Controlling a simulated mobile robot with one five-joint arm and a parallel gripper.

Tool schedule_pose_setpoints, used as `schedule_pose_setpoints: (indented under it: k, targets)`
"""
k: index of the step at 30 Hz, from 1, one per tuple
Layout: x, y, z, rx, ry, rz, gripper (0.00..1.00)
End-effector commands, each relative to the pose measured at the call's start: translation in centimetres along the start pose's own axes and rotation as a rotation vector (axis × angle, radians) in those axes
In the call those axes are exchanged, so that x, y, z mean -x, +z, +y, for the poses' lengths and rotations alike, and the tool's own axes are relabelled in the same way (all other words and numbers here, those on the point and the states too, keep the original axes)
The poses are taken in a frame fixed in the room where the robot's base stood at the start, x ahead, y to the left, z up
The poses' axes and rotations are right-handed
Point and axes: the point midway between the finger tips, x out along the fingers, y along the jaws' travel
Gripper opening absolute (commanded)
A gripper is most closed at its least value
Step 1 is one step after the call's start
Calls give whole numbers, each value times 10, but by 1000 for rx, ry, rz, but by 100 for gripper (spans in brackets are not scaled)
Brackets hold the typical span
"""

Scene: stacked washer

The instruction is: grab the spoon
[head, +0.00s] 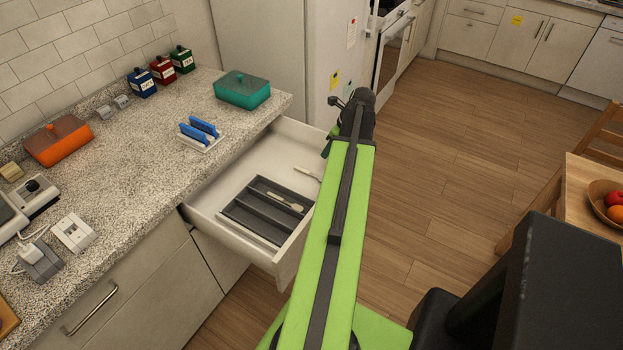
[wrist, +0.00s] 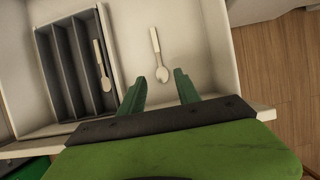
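An open white drawer (head: 233,248) holds a dark grey divided tray (head: 240,212). A pale spoon (wrist: 159,58) lies on the drawer floor beside the tray, bowl toward my gripper; its pale handle also shows in the head view (head: 306,173). A second pale utensil, which looks like a spoon (wrist: 102,66), lies in the tray (wrist: 70,76), and it also shows in the head view (head: 284,201). My gripper (wrist: 160,76) is open and empty, its green fingers to either side of the loose spoon's bowl in the wrist view. I cannot tell its height above the spoon.
The drawer's rim (wrist: 264,116) runs below my gripper in the wrist view. A speckled counter (head: 150,145) with a teal box (head: 242,90), a blue-and-white holder (head: 200,134) and an orange box (head: 58,141) borders the drawer. Wooden floor (head: 450,160) lies open to the right.

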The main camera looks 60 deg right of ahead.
Motion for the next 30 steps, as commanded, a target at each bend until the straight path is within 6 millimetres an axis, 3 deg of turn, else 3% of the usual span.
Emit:
schedule_pose_setpoints:
  k: [1,3,12,20,30]
  targets:
    - [-21,-3,0,2,1,0,39]
    - [-38,-4,0,3,1,0,39]
    - [-100,-3,1,4,1,0,39]
    - [-106,0,2,5,1,0,39]
    - [-156,-5,5,5,2,1,39]
